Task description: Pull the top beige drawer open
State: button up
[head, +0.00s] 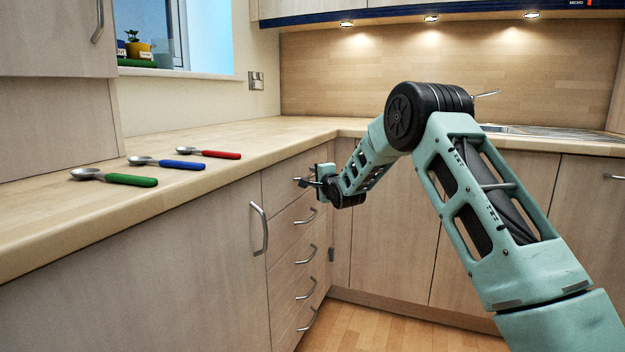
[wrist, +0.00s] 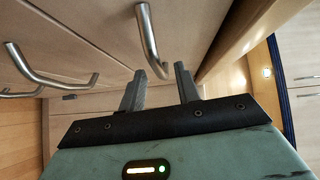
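The top beige drawer (head: 279,182) is the uppermost of a stack under the counter and looks closed. Its curved metal handle (wrist: 147,35) shows in the wrist view just ahead of my gripper (wrist: 160,70). My gripper is open, its two grey fingers apart, with the near end of the handle reaching toward the gap between them. I cannot tell whether a finger touches the handle. In the head view my gripper (head: 311,182) is at the top drawer's front and partly covers its handle.
Lower drawers with similar handles (head: 307,256) sit below. A cupboard door with a handle (head: 260,229) is to the left. Green (head: 120,178), blue (head: 170,163) and red (head: 212,154) handled scoops lie on the counter (head: 60,222). Corner cupboards (head: 380,240) stand to the right.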

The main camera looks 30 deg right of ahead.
jog(key=shift+w+d+f, duration=0.1)
jog(key=shift+w+d, duration=0.05)
jog(key=shift+w, duration=1)
grip_shut()
jog(key=s+d+p, duration=0.5)
jog(key=s+d, duration=0.6)
jog(key=s, duration=0.3)
jog(key=s+d+p, duration=0.6)
jog(key=s+d, duration=0.5)
jog(key=s, duration=0.4)
jog(key=shift+d, duration=0.3)
jog(key=shift+s, duration=0.1)
grip_release()
